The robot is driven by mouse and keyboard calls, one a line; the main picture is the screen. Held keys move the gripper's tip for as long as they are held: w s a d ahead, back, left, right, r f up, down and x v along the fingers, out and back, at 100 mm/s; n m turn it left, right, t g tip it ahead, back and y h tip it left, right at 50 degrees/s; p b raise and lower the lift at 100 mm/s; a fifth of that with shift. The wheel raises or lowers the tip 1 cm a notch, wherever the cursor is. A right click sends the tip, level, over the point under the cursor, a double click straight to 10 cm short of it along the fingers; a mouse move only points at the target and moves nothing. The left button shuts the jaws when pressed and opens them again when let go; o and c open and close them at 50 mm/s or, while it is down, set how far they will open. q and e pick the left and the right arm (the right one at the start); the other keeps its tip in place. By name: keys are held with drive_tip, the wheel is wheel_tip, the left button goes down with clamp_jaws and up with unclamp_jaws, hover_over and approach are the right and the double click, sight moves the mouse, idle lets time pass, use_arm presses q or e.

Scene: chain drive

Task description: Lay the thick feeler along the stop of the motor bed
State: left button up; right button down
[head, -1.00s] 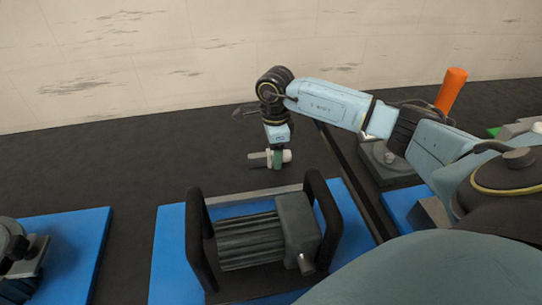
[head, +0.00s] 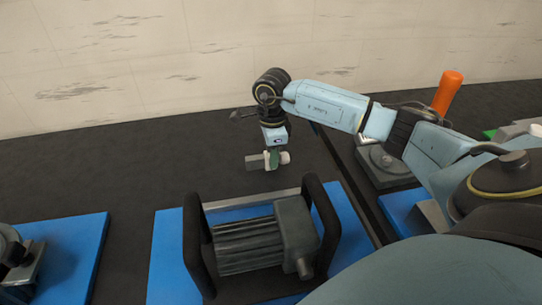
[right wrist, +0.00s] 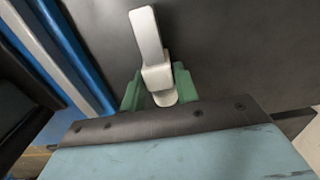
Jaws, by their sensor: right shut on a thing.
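My right gripper (head: 273,160) has green fingers and is shut on a pale grey thing that looks like the thick feeler (head: 256,162). In the right wrist view the feeler (right wrist: 148,38) is a flat light bar with a block between the fingers (right wrist: 155,88). It hangs behind the motor bed, clear of it. The motor bed (head: 168,270) is a blue plate carrying a dark grey motor between two black handles. A light metal strip along its back, seemingly the stop (head: 250,199), is bare. My left gripper is not in view.
The motor (head: 250,243) and black handles (head: 196,245) stand up in front of the strip. Another blue plate (head: 70,260) with a dark fixture is at left. An orange upright handle (head: 447,92) stands at right. The dark tabletop behind the bed is clear.

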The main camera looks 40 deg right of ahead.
wheel_tip(320, 180, up, 9)
drive_tip(key=shift+p, duration=0.45)
drive_tip(key=shift+s+r+p, duration=0.15)
drive_tip(key=shift+r+p, duration=0.05)
drive_tip(key=shift+p, duration=0.15)
drive_tip(key=s+r+h+p, duration=0.1)
drive_tip(key=s+p, duration=1.5)
drive_tip(key=p, duration=0.4)
drive_tip(key=shift+g, duration=0.4)
drive_tip(key=shift+s, duration=0.1)
wheel_tip(320, 180, down, 8)
drive_tip(key=b, duration=0.8)
drive_tip(key=shift+f, duration=0.2)
